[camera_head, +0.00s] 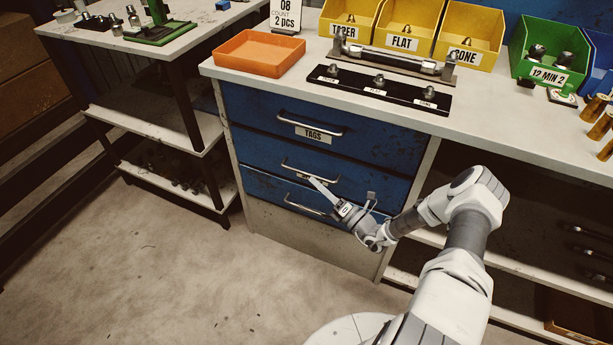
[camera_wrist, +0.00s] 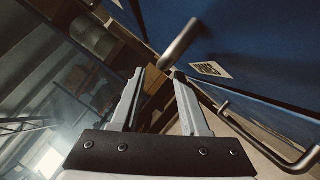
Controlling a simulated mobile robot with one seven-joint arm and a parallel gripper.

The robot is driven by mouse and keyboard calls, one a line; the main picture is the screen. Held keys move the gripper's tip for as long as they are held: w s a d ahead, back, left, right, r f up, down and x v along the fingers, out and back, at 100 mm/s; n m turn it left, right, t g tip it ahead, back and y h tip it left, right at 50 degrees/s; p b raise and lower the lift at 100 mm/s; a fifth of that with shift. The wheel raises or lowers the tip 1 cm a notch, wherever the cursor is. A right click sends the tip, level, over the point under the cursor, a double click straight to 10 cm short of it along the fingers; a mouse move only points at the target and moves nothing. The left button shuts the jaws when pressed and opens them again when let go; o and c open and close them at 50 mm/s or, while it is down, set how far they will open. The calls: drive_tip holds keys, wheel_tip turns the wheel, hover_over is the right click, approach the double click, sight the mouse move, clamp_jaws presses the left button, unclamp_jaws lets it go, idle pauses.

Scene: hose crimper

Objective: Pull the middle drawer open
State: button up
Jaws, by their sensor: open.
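The blue drawer unit has three drawers, all shut in the head view. The middle drawer (camera_head: 264,158) has a metal bar handle (camera_head: 296,168). My gripper (camera_head: 318,184) reaches in from the right, its fingertips overlapping the right part of that handle in the picture. In the wrist view my gripper (camera_wrist: 157,76) is open, with nothing between its fingers. A handle bar (camera_wrist: 181,44) shows just beyond the fingertips, close to the right finger. I cannot tell whether they touch. My gripper and wrist hide part of the middle and bottom drawer fronts.
The top drawer handle (camera_head: 310,123) and its TAGS label (camera_head: 313,135) are above. The bottom drawer handle (camera_head: 303,206) is just below my gripper. An orange tray (camera_head: 258,54) stands on the bench top. Open floor (camera_head: 190,285) lies in front of the drawers.

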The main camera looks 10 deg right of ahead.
sight(306, 173)
drive_tip(key=shift+b+x, duration=0.35)
drive_tip(key=shift+x, duration=2.35)
clamp_jaws()
